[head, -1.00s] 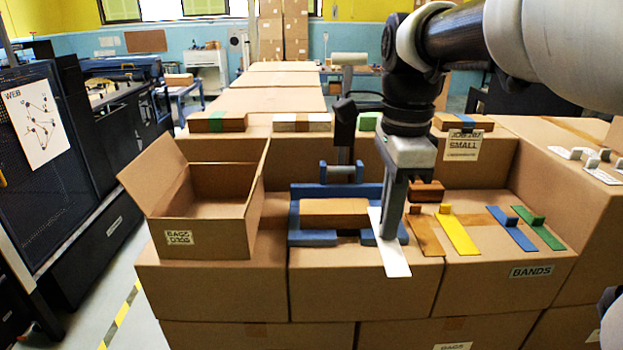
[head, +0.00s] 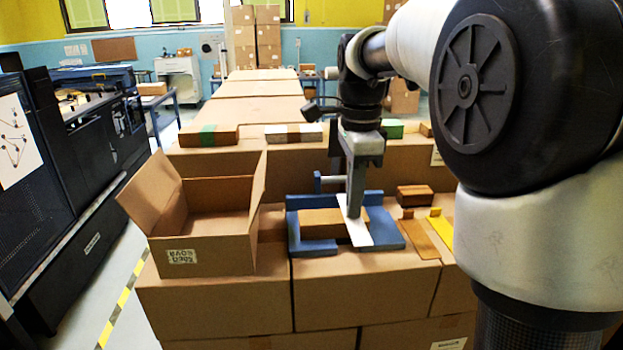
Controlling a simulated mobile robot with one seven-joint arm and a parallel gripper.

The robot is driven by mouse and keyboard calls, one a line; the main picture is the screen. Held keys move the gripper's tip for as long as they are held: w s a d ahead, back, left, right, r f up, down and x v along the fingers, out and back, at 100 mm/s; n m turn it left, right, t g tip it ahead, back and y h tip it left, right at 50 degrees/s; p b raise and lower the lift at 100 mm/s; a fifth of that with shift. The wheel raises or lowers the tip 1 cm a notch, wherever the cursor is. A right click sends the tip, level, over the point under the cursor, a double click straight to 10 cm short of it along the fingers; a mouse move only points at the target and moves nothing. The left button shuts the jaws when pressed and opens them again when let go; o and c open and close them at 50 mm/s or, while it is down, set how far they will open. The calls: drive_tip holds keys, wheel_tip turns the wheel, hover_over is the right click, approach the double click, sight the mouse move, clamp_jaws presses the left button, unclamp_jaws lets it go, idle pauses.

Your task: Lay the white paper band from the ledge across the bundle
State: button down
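The brown bundle (head: 320,224) lies in a blue U-shaped holder (head: 297,243) on the cartons. My gripper (head: 354,212) points straight down over the bundle's right part and is shut on the white paper band (head: 359,235). I cannot tell whether the band touches the bundle. The fingers hide the band's grip point and part of the bundle.
An open carton (head: 205,245) stands left of the holder. An orange-brown band (head: 420,240) and a yellow band (head: 442,231) lie to the right, with a small brown block (head: 414,196) behind. Wrapped bundles (head: 208,135) stand at the back. My arm covers the right side.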

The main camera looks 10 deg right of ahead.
drive_tip(key=w+p, duration=0.1)
drive_tip(key=w, duration=0.5)
drive_tip(key=shift+w+f, duration=0.2)
drive_tip(key=shift+w, duration=0.1)
drive_tip(key=shift+f, duration=1.6)
drive_tip(key=shift+f, duration=0.2)
drive_tip(key=c, duration=1.9)
unclamp_jaws()
drive_tip(key=shift+c, duration=0.2)
drive_tip(key=shift+r, duration=0.1)
